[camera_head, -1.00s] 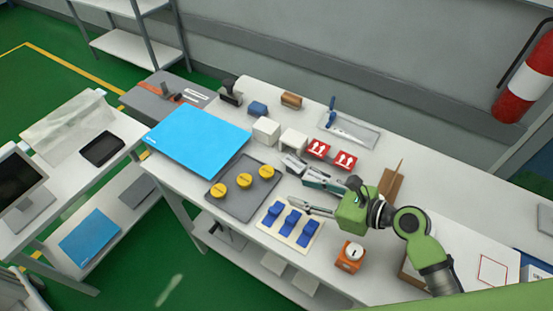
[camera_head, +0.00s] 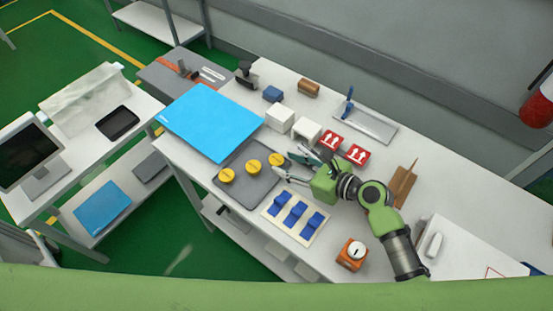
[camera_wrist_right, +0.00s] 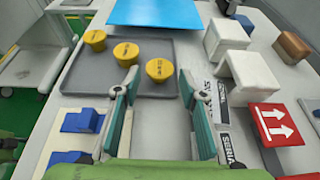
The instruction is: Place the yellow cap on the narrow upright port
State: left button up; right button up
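Three yellow caps lie in a row on a grey tray (camera_head: 236,194): a left one (camera_head: 227,175), a middle one (camera_head: 254,166) and a right one (camera_head: 276,160). In the right wrist view they are the left cap (camera_wrist_right: 95,40), the middle cap (camera_wrist_right: 126,53) and the right cap (camera_wrist_right: 159,69). My right gripper (camera_head: 283,167) is open and empty at the tray's right edge. In the wrist view, the right cap shows between its fingertips (camera_wrist_right: 158,82), just beyond them; contact cannot be told. I cannot make out a narrow upright port. My left gripper is not in view.
A blue sheet (camera_head: 212,120) lies behind the tray. White blocks (camera_head: 280,117) and red arrow-marked boxes (camera_head: 331,140) stand behind my gripper. A board with blue pieces (camera_head: 295,216) and an orange device (camera_head: 351,254) lie toward the front edge.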

aim_at(278, 160)
jog(key=x, duration=0.3)
jog(key=shift+w+a+f, duration=0.1)
jog(key=c, duration=0.6)
